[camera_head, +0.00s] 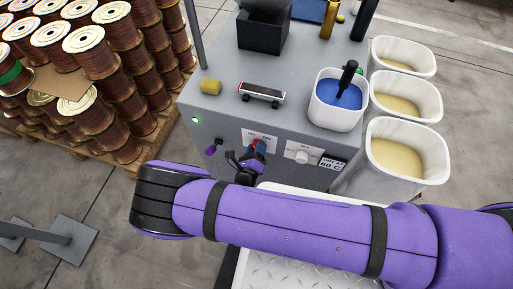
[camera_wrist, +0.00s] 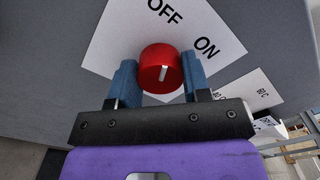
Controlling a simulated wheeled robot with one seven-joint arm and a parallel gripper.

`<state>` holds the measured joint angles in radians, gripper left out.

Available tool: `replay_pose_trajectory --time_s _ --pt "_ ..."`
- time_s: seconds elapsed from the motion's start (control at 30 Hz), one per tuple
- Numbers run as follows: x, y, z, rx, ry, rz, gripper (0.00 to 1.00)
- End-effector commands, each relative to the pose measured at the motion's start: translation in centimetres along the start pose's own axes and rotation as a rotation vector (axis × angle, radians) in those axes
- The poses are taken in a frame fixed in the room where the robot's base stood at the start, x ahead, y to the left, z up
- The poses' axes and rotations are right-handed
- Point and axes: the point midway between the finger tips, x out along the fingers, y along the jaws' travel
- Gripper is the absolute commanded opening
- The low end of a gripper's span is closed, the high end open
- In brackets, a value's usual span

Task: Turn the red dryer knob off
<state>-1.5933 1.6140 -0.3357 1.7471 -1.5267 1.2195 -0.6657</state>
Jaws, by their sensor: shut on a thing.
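The red dryer knob (camera_wrist: 158,66) is on a white label plate (camera_wrist: 115,40) with the words OFF and ON. Its white mark stands nearly upright in the wrist view, roughly in line with OFF; ON is up and to the right. My gripper (camera_wrist: 160,76) has its two blue fingers on either side of the knob and is shut on it. In the head view, my gripper (camera_head: 251,152) reaches the front panel of the grey cabinet (camera_head: 215,118), with only a bit of the knob (camera_head: 255,142) showing.
A purple-tipped lever (camera_head: 211,150) and a lit green button (camera_head: 196,120) are left. White bins (camera_head: 407,152) stand at right; stacked spools (camera_head: 90,38) stand at left.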

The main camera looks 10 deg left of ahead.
Motion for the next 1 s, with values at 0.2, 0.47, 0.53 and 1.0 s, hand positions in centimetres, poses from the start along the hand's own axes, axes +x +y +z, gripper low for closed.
replay_pose_trajectory --time_s 0.2,0.47,0.53,1.0 --pt "-0.13 0.09 -0.02 -0.092 0.001 0.003 0.2" --pt "-0.16 0.11 -0.02 -0.135 0.0 0.003 0.2" --pt "-0.16 0.11 -0.02 -0.138 0.0 0.003 0.2" --pt "-0.12 0.1 -0.02 -0.137 0.0 0.003 0.69"
